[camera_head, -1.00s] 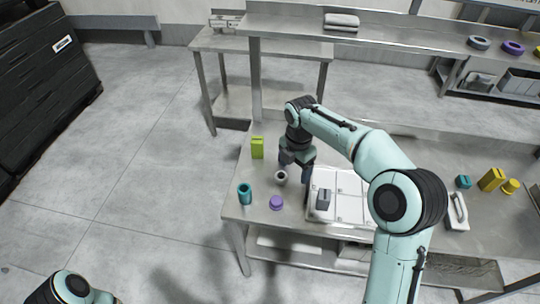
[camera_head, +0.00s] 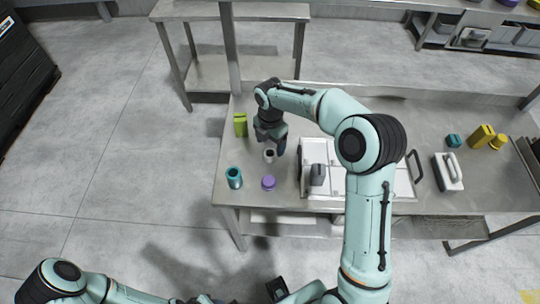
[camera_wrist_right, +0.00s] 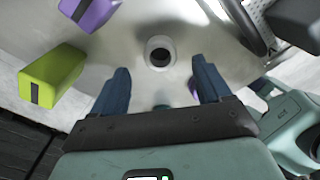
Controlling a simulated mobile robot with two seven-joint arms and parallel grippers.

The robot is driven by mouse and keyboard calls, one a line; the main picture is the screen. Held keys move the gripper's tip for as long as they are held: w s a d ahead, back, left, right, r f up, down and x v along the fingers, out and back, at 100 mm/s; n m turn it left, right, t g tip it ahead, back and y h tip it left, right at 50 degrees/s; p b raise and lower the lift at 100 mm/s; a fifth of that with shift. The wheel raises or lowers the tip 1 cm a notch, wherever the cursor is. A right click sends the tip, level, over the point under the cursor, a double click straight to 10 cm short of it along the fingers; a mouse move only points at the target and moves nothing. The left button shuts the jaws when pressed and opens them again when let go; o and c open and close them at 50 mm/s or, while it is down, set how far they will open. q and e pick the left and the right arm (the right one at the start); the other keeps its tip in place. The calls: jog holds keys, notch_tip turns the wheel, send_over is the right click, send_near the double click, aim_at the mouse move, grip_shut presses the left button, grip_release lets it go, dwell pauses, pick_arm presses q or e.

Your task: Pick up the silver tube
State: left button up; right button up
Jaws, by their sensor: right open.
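The silver tube (camera_head: 269,156) is a short upright ring with a dark hole, standing near the left end of the metal table. It also shows in the right wrist view (camera_wrist_right: 160,52), just beyond the fingertips and roughly centred between them. My right gripper (camera_head: 270,146) points down over the table, close to the tube; in the right wrist view its fingers (camera_wrist_right: 161,76) are spread and nothing is between them. I cannot tell its exact height above the tube. Only a part of my left arm shows at the lower left; its gripper is out of view.
A green block (camera_head: 240,124), a teal cup (camera_head: 234,177) and a purple piece (camera_head: 268,183) stand close around the tube. A white case (camera_head: 318,151) with a grey-purple block (camera_head: 317,174) lies to the right. Teal and yellow pieces stand farther right.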

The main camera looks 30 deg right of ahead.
aim_at(270, 151)
notch_tip(270, 151, down, 5)
jog(key=shift+a+r, duration=0.1)
jog(key=c, duration=1.2)
jog(key=shift+o, duration=0.2)
jog(key=shift+r, duration=0.15)
